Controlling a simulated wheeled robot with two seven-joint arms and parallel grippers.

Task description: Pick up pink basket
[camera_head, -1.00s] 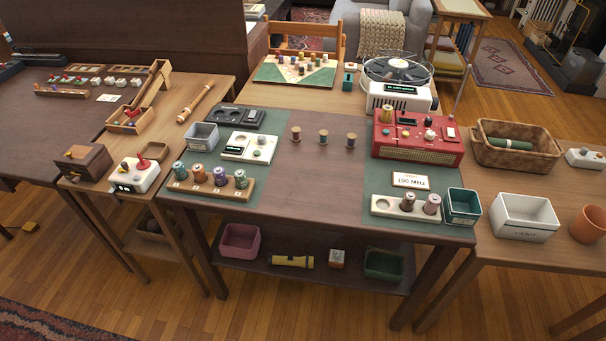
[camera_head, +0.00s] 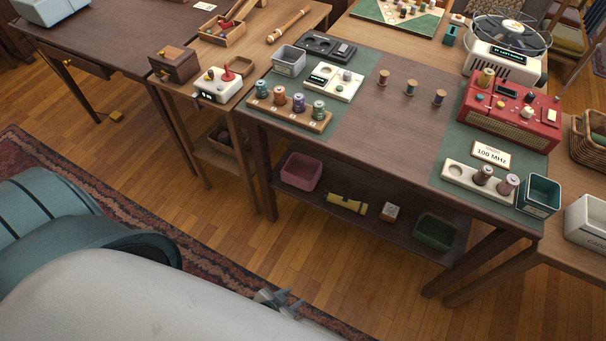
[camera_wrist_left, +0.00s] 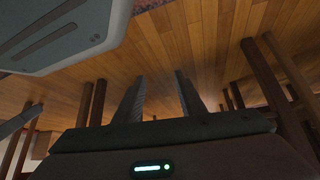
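The pink basket (camera_head: 301,171) is a small open bin. It stands on the lower shelf (camera_head: 325,211) of the middle table, at the shelf's left end, and looks empty. My left gripper (camera_head: 286,301) is low in the head view, over the floor, in front of the table and well short of the basket. In the left wrist view its two fingers (camera_wrist_left: 157,100) stand apart with nothing between them, and the basket is not seen there. My right gripper is in neither view.
A yellow flashlight (camera_head: 346,203), a small box (camera_head: 389,212) and a green bin (camera_head: 435,232) share the shelf. The table top (camera_head: 385,125) overhangs it, with legs at the corners. The floor (camera_head: 230,235) in front is clear.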

